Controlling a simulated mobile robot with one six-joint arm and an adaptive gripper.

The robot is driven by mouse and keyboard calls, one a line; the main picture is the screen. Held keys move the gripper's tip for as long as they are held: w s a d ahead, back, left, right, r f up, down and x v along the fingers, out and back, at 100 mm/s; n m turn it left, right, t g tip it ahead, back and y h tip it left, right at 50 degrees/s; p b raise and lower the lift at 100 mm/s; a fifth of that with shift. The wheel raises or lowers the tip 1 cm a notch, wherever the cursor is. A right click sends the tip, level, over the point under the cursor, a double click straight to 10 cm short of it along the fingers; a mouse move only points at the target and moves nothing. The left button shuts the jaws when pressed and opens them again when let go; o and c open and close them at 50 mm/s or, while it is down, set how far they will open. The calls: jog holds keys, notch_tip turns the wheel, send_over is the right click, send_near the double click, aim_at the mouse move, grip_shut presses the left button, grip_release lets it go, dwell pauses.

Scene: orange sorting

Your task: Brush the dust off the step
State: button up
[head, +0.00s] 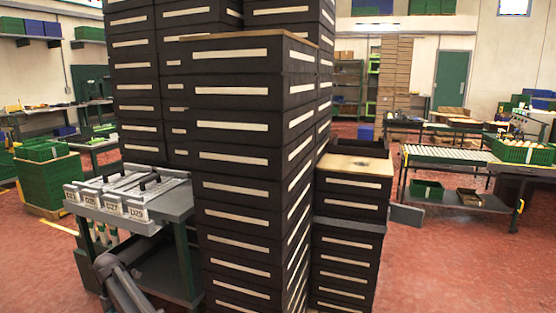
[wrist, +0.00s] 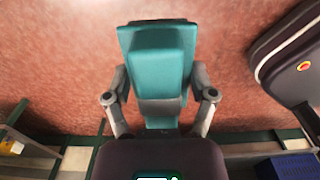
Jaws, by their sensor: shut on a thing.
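My gripper (wrist: 158,84) is shut on a teal block-shaped thing (wrist: 157,48) in the wrist view. One grey finger presses on each side of it. The thing has a flat wide end towards the top of the picture and a greyish band across its lower part. I cannot tell from this view whether it is a brush, and no bristles show. Red floor lies behind it. My gripper does not show clearly in the head view. I cannot make out a step or dust on one in either view.
Tall stacks of dark boxes (head: 240,158) fill the middle of the head view, with a lower stack (head: 352,205) beside them. A grey bench (head: 165,208) with labelled trays stands left. A roller conveyor (head: 450,157) stands right. Red floor (head: 450,255) is clear at lower right.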

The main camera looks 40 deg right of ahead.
notch_tip(320, 180, up, 31)
jog(key=s+p, duration=0.1)
jog(key=p, duration=2.8)
jog(key=shift+f, duration=0.2)
jog(key=shift+s, duration=0.1)
